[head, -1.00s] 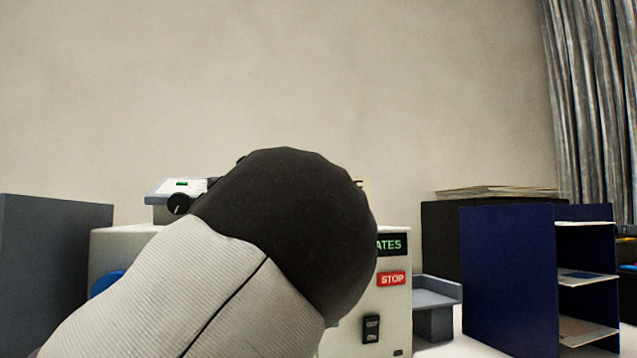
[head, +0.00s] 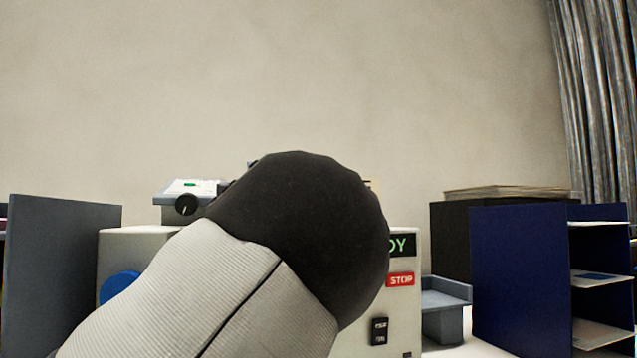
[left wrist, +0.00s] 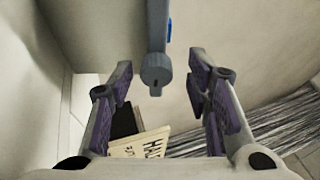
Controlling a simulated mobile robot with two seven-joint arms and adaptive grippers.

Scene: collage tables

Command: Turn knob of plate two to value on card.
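In the head view a black knob (head: 187,204) with a pale pointer line sits on a small grey unit with a green display (head: 189,184). In the left wrist view a grey knob (left wrist: 156,72) with a small tab shows at the end of a grey bar. I cannot tell if it is the same knob. My left gripper (left wrist: 158,62) is open, a finger on each side of this knob with gaps. A cream card (left wrist: 145,145) with partly hidden lettering shows below. My left arm hides much of the machine (head: 400,340) in the head view. My right gripper is not in view.
The machine has a red STOP label (head: 401,280) and a black switch (head: 379,331). A grey panel (head: 62,270) stands left. A blue shelf unit (head: 518,280) and a black box (head: 450,240) stand right, with a grey stand (head: 445,300) between machine and shelf.

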